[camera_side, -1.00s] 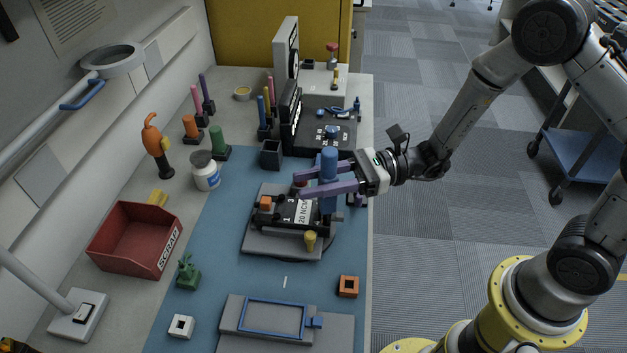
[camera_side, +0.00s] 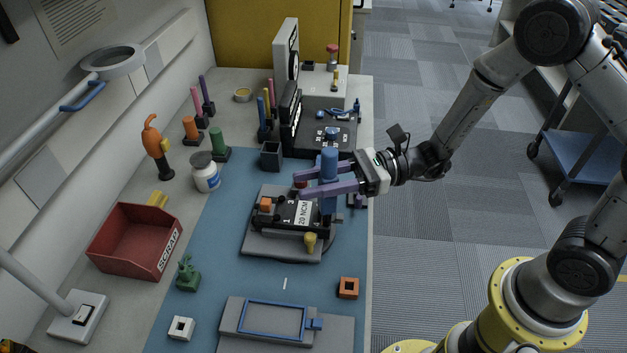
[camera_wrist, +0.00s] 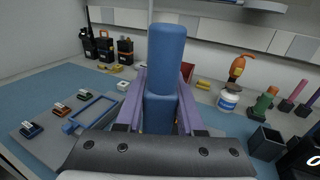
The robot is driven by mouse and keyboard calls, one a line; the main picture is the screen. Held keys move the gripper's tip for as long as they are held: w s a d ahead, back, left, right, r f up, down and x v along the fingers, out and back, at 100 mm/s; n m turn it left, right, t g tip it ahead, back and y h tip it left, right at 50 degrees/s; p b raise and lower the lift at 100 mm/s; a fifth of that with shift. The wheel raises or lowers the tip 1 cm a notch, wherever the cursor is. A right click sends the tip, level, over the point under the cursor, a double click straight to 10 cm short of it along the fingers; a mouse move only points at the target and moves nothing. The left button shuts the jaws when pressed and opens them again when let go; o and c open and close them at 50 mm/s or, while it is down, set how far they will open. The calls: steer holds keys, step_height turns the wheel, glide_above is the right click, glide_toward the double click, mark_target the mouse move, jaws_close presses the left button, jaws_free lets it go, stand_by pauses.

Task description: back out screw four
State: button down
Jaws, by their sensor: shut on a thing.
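My gripper (camera_side: 302,183), with purple fingers, is shut on an upright blue driver (camera_side: 329,166). In the wrist view the driver's thick blue handle (camera_wrist: 165,50) stands between the fingers. In the side view it is over the right end of a black radio (camera_side: 288,211) with a white label reading "20 NCM". The radio lies on a grey fixture (camera_side: 262,243) with an orange block (camera_side: 266,202) and a yellow knob (camera_side: 310,241). The driver's tip and the screws are hidden, so I cannot tell whether the tip sits in a screw.
A red SCRAP bin (camera_side: 135,240) stands at the left. A grey plate with a blue frame (camera_side: 273,318) lies in front. An orange square block (camera_side: 348,287) sits at the right edge.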

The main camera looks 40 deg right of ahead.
steer(key=shift+s+f, duration=0.15)
steer(key=shift+f, duration=0.15)
steer(key=shift+r, duration=2.8)
